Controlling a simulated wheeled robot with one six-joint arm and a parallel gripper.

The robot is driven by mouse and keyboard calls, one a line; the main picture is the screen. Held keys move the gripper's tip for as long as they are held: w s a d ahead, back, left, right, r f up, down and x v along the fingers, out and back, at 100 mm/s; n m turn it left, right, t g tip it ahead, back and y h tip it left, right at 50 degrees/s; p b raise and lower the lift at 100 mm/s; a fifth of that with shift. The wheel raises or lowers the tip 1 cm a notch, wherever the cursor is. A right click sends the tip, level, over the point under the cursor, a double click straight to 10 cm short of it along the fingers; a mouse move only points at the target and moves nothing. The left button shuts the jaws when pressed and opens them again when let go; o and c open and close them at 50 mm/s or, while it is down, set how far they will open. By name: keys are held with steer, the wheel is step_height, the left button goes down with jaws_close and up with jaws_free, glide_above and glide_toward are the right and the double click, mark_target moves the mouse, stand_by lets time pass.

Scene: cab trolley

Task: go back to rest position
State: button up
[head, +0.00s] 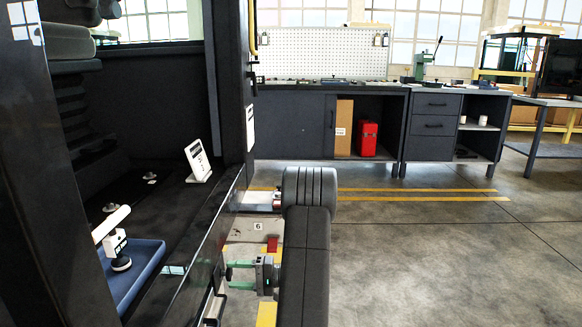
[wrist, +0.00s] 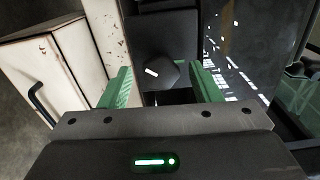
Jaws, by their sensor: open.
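My gripper (head: 231,275) is low in the middle of the head view, pointing left toward the dark cab frame (head: 195,240). Its two green fingers are apart, with nothing visible held between them. In the wrist view my gripper (wrist: 163,84) also shows open, with a green finger on each side. A black knob (wrist: 155,72) with a white mark on a dark box shows between and beyond the fingers. No contact with the knob is visible, and I cannot tell the exact distance.
Inside the cab are a blue tray (head: 145,285), a white-and-black handle-like item (head: 115,240) and a white tilted card (head: 197,160). A pale cabinet (wrist: 45,70) with a dark handle stands left in the wrist view. Workbenches (head: 290,125) stand behind; open floor (head: 430,250) lies right.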

steer(key=d+p, duration=0.4)
steer(key=d, duration=0.9)
steer(key=a+b, duration=0.4)
steer(key=a, duration=1)
steer(key=shift+b, duration=0.3)
steer(key=shift+d+m, duration=0.1)
steer(key=shift+m, duration=0.9)
steer(key=m, duration=0.3)
steer(key=shift+r+m, duration=0.1)
steer(key=shift+m, duration=0.3)
steer(key=m+p, duration=0.2)
steer(key=m, duration=0.3)
steer(key=shift+w+r, duration=0.1)
steer(key=shift+r, duration=0.05)
steer(key=m+p, duration=0.2)
steer(key=m, duration=0.3)
steer(key=shift+m+p, duration=0.35)
steer(key=shift+m, duration=0.05)
steer(key=m+p, duration=0.1)
steer(key=m, duration=0.4)
steer(key=shift+w, duration=0.15)
steer(key=shift+d, duration=0.1)
